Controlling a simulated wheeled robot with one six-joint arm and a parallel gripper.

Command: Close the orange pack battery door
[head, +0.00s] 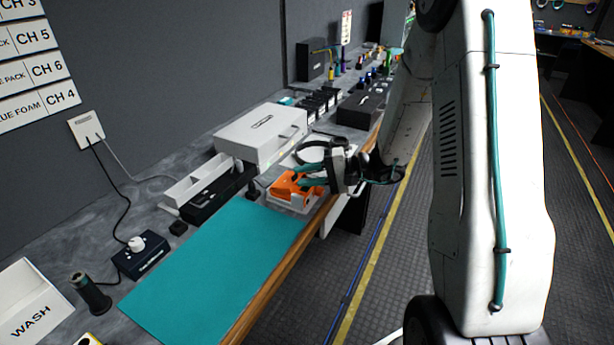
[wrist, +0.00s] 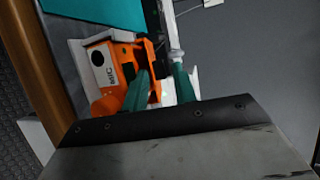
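The orange pack (head: 289,188) sits in a white holder (head: 303,208) near the table's front edge, past the teal mat. In the wrist view the orange pack (wrist: 103,64) shows a white face marked "MIC". An orange flap-like part (wrist: 149,50) stands at its right side, beside a dark opening; it looks like the battery door standing open, but my fingers partly cover it. My gripper (head: 314,175) is at the pack from the right. In the wrist view my gripper (wrist: 160,85) has its two teal fingers apart, one in front of the pack, one to its right. I cannot tell whether they touch it.
A teal mat (head: 220,265) lies clear in front. A white case (head: 262,132) stands behind the pack, and a black tray (head: 215,193) lies to the left. The aisle floor (head: 395,270) is on the right.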

